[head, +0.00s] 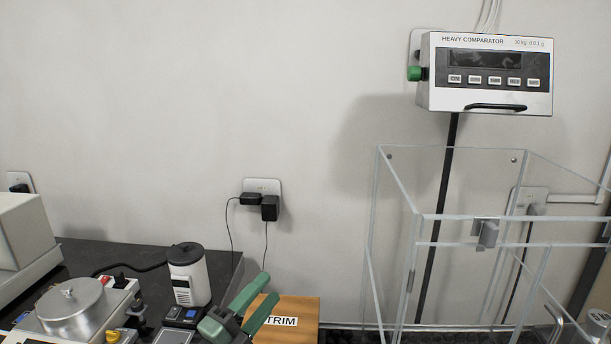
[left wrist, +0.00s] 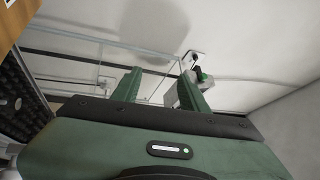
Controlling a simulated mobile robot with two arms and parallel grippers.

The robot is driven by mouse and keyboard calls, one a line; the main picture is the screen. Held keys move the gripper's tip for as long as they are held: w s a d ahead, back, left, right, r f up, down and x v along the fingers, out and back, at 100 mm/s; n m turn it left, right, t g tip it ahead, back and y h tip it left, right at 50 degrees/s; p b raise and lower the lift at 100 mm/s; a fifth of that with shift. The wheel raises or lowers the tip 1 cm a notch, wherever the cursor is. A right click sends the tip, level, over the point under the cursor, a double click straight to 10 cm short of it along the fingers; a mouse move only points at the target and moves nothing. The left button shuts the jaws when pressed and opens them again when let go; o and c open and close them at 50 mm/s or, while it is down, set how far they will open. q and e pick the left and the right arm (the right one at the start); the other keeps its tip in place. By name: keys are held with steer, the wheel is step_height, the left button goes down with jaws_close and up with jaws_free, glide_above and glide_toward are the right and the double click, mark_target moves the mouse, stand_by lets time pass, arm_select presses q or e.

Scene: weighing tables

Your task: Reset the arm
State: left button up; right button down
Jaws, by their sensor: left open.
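My left gripper (head: 262,300) is green and shows at the bottom centre of the head view, in front of an orange-brown box labelled TRIM (head: 298,318). Its two fingers are apart with nothing between them. In the left wrist view the same gripper (left wrist: 165,82) points away toward the wall, its fingers spread and empty. I cannot tell whether it touches the box. My right gripper is in neither view.
A clear-walled enclosure (head: 373,240) stands at the right, below a wall-mounted HEAVY COMPARATOR display (head: 490,100). At the left are a dark table (head: 85,257), a metal-lidded device (head: 72,310) and a white cylindrical device (head: 188,275). Wall plugs (head: 262,203) have hanging cables.

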arm_select(q)
steer(key=s+a+f+n+g+y, duration=0.2)
steer(key=s+a+f+n+y, duration=0.3)
steer(key=a+f+n+y, duration=0.3)
steer(key=s+a+f+n+g+y, duration=0.2)
steer(key=s+a+f+n+y, duration=0.35)
steer(key=n, duration=0.45)
steer(key=s+f+n+g+h, duration=0.1)
steer(key=s+f+g, duration=0.25)
steer(key=s, duration=0.35)
steer(key=s+d+f+n+g, duration=0.1)
steer(key=s+f+g, duration=0.2)
steer(key=s+f, duration=0.35)
steer(key=s+f+n+g+h, duration=0.1)
steer(key=s+f+g, duration=0.25)
steer(key=s, duration=0.55)
step_height(320, 180, down, 23)
steer(key=g, duration=0.1)
steer(key=s+a+f+g, duration=0.1)
steer(key=s+a+f, duration=0.2)
steer(key=s+f, duration=1.4)
steer(key=shift+s+f, duration=0.3)
steer(key=shift+f, duration=0.45)
